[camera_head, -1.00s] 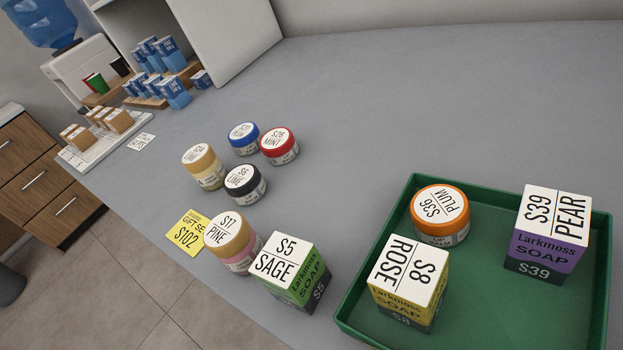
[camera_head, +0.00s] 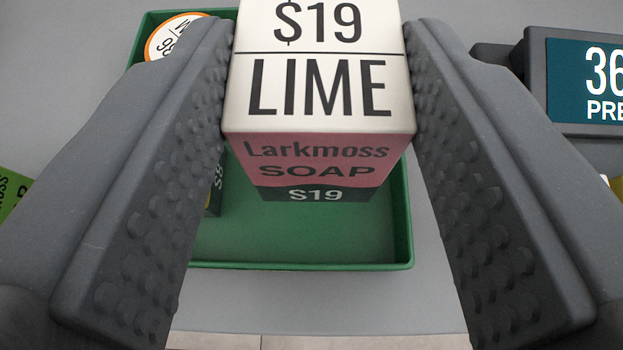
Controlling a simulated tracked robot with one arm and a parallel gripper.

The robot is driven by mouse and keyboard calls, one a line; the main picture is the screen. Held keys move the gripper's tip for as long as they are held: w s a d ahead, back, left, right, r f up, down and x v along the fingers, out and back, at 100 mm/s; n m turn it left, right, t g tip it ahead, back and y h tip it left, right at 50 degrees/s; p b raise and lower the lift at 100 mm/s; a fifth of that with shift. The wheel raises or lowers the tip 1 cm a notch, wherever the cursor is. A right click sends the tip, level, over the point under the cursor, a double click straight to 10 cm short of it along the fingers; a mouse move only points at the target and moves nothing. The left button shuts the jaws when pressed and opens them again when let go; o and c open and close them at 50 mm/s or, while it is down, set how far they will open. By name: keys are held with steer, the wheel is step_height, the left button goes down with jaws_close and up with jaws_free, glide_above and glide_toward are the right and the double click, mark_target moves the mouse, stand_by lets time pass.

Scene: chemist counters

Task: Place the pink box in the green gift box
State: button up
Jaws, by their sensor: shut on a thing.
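The pink box (camera_head: 318,160), labelled LIME $19 with a white top, is between the two grey fingers of my gripper (camera_head: 320,70). The fingers are shut on its left and right sides. The box is in front of the green gift box (camera_head: 300,266), a shallow open tray with a low rim, and overlaps its inside in the picture. I cannot tell how high the box is above the tray floor. A sliver of a box (camera_head: 214,190) shows behind my left finger. The purple PEAR box does not show now.
A dark display with a blue screen (camera_head: 590,85) stands at the upper right. A green box (camera_head: 12,190) shows at the left edge. The near part of the tray floor (camera_head: 320,235) looks clear. The counter edge runs below the tray.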

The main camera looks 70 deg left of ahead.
mark_target(316, 194)
step_height(316, 194, down, 5)
steer(key=shift+b, duration=1.05)
steer(key=shift+r, duration=0.1)
steer(key=o, duration=1)
steer(key=p+v, duration=0.4)
steer(key=v, duration=0.8)
